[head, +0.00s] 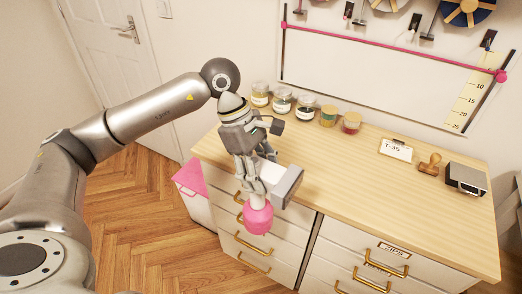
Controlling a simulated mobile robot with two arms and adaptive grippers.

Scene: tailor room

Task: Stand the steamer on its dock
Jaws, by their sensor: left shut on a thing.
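My left gripper (255,178) is shut on the steamer (258,219), in front of the dresser's left front edge. The steamer has a rounded pink part hanging lowest and a grey block-like head (287,187) pointing right. The fingers hide part of its middle. A low grey box with a dark face (466,178) stands at the right end of the dresser top; it may be the dock, but I cannot tell for sure. The steamer is well apart from it. My right gripper is not in view.
The wooden dresser top (350,175) is clear in its middle. Several jars (305,105) line its back left edge. A small card (396,149) and a wooden stamp (430,164) stand left of the grey box. A pink-lidded bin (190,178) stands on the floor at the dresser's left.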

